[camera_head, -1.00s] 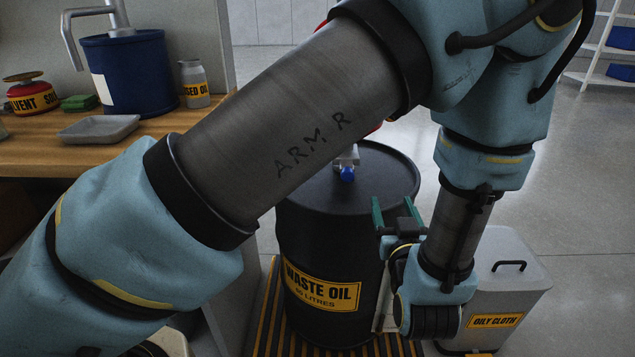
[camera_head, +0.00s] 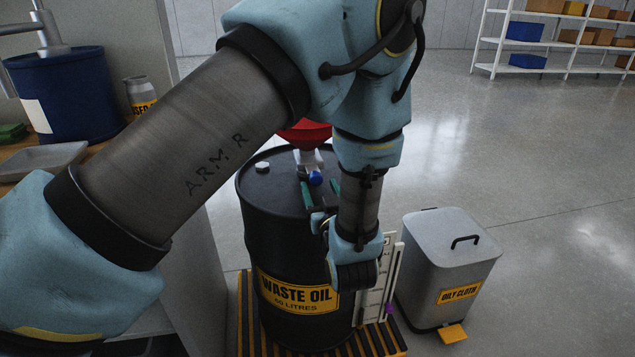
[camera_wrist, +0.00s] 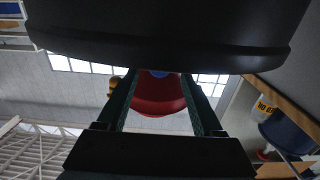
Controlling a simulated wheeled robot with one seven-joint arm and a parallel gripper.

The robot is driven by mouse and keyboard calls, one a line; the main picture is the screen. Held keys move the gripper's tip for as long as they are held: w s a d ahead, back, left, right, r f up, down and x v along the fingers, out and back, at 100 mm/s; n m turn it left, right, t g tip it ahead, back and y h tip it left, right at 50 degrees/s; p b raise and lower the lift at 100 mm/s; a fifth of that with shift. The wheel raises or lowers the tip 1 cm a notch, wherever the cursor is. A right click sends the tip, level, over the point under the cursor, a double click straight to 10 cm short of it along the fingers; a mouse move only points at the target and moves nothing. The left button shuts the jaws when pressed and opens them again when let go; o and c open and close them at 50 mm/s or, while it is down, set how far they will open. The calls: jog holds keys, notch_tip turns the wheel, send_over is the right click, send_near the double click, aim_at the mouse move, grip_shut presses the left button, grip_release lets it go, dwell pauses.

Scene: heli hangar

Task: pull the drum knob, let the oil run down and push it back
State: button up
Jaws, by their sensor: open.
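The black waste oil drum (camera_head: 262,225) stands upright on a striped base. A red funnel (camera_head: 303,131) sits on its top, partly behind my arm. The blue knob (camera_head: 315,178) is on a pale fitting (camera_head: 308,160) below the funnel. My gripper (camera_head: 320,183) is open at the drum's near top edge, its green fingers pointing at the fitting, one either side of the knob. In the wrist view, the knob (camera_wrist: 160,73) and funnel (camera_wrist: 158,98) show between the fingers (camera_wrist: 160,77). The knob is partly hidden there by the dark drum. I cannot tell whether the fingers touch it.
A grey oily cloth bin (camera_head: 450,255) stands right of the drum. A pale upright strip (camera_head: 378,285) with a purple mark is beside the drum. The bench at left holds a blue container (camera_head: 72,95), a jar and a tray (camera_head: 42,160). Floor at right is open.

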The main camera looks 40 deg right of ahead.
aim_at(316, 178)
jog(key=shift+x, duration=1.15)
grip_shut()
dwell(0.6)
